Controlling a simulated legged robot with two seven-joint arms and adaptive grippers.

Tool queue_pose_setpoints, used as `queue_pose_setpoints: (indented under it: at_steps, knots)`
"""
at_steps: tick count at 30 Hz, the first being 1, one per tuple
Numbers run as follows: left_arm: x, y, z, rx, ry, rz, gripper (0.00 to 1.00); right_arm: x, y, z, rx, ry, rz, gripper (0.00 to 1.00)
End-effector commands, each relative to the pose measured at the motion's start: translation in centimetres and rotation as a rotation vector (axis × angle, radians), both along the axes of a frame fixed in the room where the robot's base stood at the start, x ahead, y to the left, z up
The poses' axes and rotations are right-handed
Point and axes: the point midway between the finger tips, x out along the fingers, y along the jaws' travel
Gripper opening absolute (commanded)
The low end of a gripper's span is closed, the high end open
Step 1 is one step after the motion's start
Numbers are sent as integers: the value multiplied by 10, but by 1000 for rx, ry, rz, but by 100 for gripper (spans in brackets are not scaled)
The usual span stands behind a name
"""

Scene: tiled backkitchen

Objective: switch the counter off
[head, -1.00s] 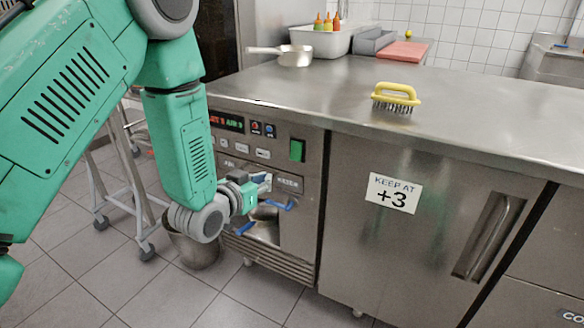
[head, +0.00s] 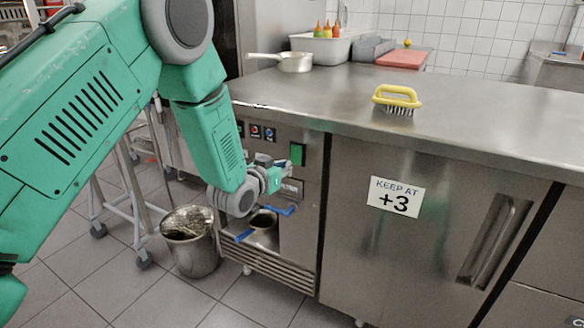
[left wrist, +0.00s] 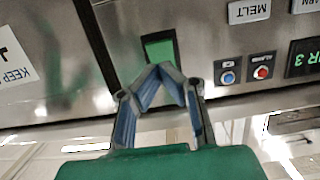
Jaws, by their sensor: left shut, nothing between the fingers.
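The steel counter (head: 335,95) has a control panel on its front left. A green rectangular switch (head: 297,154) sits on that panel, and it also shows in the left wrist view (left wrist: 161,47). My left gripper (head: 285,172) is shut and empty, just below and left of the switch in the head view. In the left wrist view its closed fingertips (left wrist: 160,72) overlap the switch's near edge; I cannot tell whether they touch it. The digital display (left wrist: 304,58) is partly cut off there and hidden by my arm in the head view. My right gripper is not in view.
Red and blue buttons (left wrist: 244,74) lie beside the switch. Blue handles (head: 277,209) stick out below my gripper. A metal bucket (head: 191,252) stands on the floor. A yellow-handled brush (head: 397,98) and a pan (head: 295,62) rest on the counter. The "+3" sign (head: 395,197) marks the door.

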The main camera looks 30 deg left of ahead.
Motion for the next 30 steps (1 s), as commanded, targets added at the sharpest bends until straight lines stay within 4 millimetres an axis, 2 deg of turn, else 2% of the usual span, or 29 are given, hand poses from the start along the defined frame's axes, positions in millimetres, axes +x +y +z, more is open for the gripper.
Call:
queue_pose_setpoints:
  at_steps: [3, 9, 21, 28, 30]
  knots:
    - [20, 0, -6, 1, -3, -1, 0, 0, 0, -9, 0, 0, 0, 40]
    - [38, 0, -8, 1, 0, -1, 0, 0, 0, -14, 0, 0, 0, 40]
    - [41, 0, -8, 0, 0, 0, 0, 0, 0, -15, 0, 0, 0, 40]
    - [51, 1, -21, -2, -113, 1, 0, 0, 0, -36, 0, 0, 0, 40]
    - [52, 0, -15, 0, -114, 1, 0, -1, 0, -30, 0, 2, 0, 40]
